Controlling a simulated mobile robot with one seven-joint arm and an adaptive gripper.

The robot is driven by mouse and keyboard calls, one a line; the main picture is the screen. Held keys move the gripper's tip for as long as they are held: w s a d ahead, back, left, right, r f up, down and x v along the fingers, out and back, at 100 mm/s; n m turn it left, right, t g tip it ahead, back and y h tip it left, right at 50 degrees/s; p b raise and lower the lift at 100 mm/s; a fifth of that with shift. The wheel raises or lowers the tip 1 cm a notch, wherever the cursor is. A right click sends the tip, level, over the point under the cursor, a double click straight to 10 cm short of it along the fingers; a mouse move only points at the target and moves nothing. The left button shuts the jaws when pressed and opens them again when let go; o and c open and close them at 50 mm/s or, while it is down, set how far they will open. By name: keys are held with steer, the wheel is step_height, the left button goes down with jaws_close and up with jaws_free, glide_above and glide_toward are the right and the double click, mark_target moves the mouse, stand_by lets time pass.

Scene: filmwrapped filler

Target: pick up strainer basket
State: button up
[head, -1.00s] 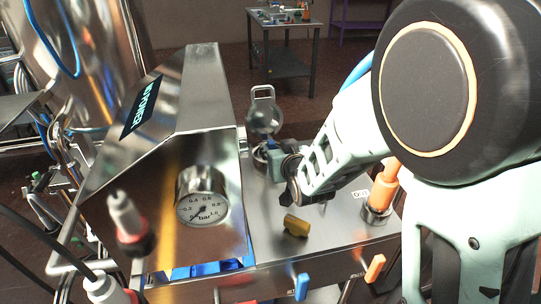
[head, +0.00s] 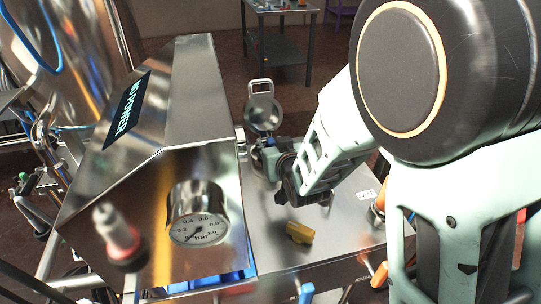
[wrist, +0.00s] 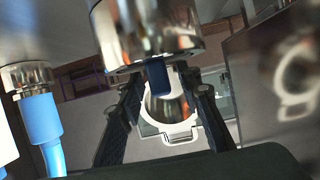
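No strainer basket can be made out clearly. In the head view, a round metal lid with a loop handle (head: 263,110) stands raised behind my gripper (head: 268,158). In the wrist view, the two dark fingers of my gripper (wrist: 160,84) stand apart, with the ring-shaped lid (wrist: 165,128) showing beyond and between them. A shiny metal cylinder (wrist: 148,30) fills the top, close to the fingertips. A dark blue tab (wrist: 158,77) shows below it, between the fingers; I cannot tell what it belongs to or whether the fingers touch it.
A steel cabinet with a pressure gauge (head: 197,213) rises to the left of my gripper. Blue fittings (wrist: 42,122) stand left in the wrist view. A dark table (head: 279,40) stands far behind.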

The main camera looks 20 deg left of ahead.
jaws_close()
steer(key=shift+r, duration=0.15)
